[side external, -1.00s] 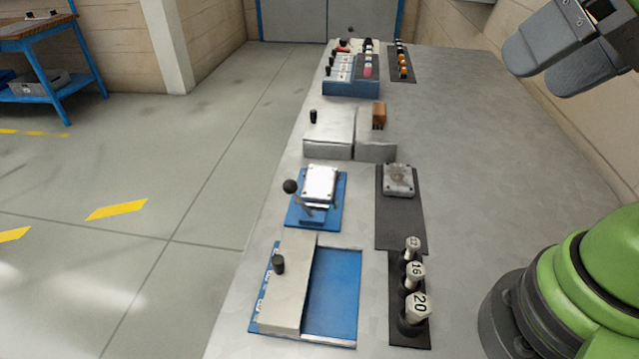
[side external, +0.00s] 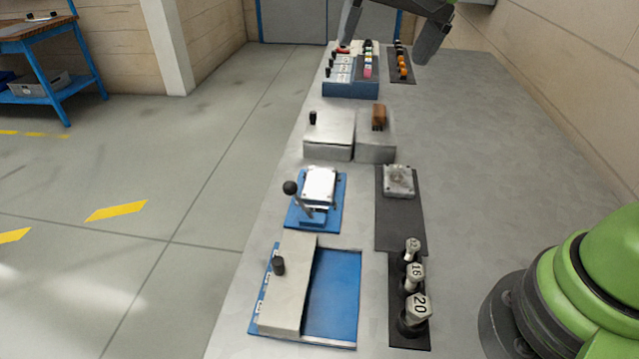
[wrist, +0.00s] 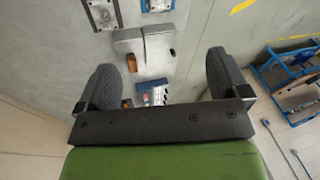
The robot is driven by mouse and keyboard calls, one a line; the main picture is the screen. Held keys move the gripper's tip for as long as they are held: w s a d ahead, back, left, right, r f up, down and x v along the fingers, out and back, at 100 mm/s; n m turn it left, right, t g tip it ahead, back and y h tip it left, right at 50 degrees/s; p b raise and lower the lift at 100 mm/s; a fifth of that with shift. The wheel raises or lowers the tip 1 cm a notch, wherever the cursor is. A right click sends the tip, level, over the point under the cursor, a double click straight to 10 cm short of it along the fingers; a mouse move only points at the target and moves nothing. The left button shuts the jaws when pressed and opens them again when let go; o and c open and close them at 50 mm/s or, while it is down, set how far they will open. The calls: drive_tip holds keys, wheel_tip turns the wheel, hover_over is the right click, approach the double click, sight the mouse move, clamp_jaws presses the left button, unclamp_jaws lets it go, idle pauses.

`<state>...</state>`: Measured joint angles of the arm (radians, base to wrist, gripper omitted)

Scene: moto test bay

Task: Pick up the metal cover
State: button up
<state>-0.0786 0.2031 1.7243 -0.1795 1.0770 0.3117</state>
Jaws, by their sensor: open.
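A square grey metal piece that looks like the metal cover (side external: 398,180) lies on the far end of a dark mat (side external: 399,229). It also shows at the top edge of the wrist view (wrist: 103,13). A similar bright metal plate (side external: 320,187) sits on a blue base with a black-knobbed lever, to its left. My gripper (side external: 384,50) is open and empty, high over the far end of the bench, well away from both. Its two dark fingers spread wide in the wrist view (wrist: 160,65).
Two grey boxes (side external: 328,136) (side external: 374,149) stand beyond the plates, the right one with a brown block. Further back are a blue switch panel (side external: 350,88) and a dark strip of orange parts (side external: 402,66). Numbered pegs (side external: 416,308) stand nearest. The right of the bench is clear.

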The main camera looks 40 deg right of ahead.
drive_tip(key=w+a+f+m+g, duration=0.1)
drive_tip(key=w+f+g, duration=0.1)
drive_tip(key=w+f, duration=0.65)
drive_tip(key=m+g+h, duration=0.1)
hover_over(320, 183)
wheel_tip(320, 183, down, 14)
drive_tip(key=shift+s+r, duration=0.1)
drive_tip(key=shift+s, duration=0.05)
wheel_tip(320, 183, down, 6)
drive_tip(key=c, duration=1.1)
drive_tip(key=shift+r, duration=0.1)
